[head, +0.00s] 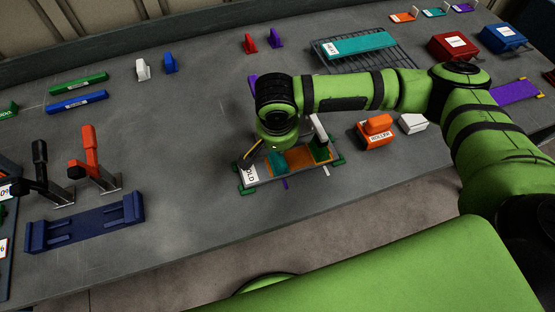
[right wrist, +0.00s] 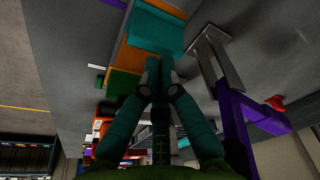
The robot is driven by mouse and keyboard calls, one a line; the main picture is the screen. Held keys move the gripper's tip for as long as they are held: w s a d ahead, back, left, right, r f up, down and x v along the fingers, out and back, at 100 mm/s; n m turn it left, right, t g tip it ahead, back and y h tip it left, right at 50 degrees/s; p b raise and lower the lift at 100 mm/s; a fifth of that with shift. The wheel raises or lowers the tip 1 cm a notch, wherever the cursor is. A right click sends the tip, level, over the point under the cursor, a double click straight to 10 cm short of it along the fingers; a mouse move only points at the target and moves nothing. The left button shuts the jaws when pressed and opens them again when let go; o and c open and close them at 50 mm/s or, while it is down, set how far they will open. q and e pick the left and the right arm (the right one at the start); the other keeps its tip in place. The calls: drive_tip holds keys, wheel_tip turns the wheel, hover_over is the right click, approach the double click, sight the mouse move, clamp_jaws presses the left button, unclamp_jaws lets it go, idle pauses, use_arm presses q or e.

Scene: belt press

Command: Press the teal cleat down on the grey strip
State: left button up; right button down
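The grey strip (head: 262,170) appears to run under the cleat, partly hidden by my right wrist. My right gripper (right wrist: 157,66) has its two fingers together, with nothing seen between them. Its tips overlap the cleat's edge in the right wrist view; I cannot tell whether they touch it. In the head view my wrist hides most of the fingers. My left gripper is not in view.
A white card marked HOLD (head: 250,174) lies at the fixture's left end. Black (head: 40,165) and red (head: 90,155) lever clamps and a blue cradle (head: 85,222) stand at left. The table between is clear.

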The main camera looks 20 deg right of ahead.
drive_tip(key=shift+f, duration=0.55)
idle(0.6)
drive_tip(key=shift+s+f+p, duration=0.2)
drive_tip(key=shift+p, duration=0.65)
idle(3.1)
drive_tip(key=shift+w+r+p, duration=0.25)
drive_tip(key=shift+r+p, duration=0.8)
drive_tip(key=shift+p, duration=0.2)
wheel_tip(320, 180, up, 2)
drive_tip(key=p, duration=0.2)
drive_tip(key=shift+s+r+p, duration=0.1)
drive_tip(key=shift+r+p, duration=0.1)
drive_tip(key=shift+p, duration=0.15)
drive_tip(key=shift+r+p, duration=0.8)
drive_tip(key=shift+p, duration=0.15)
wheel_tip(320, 180, up, 2)
drive_tip(key=shift+r+p, duration=0.1)
drive_tip(key=shift+p, duration=0.75)
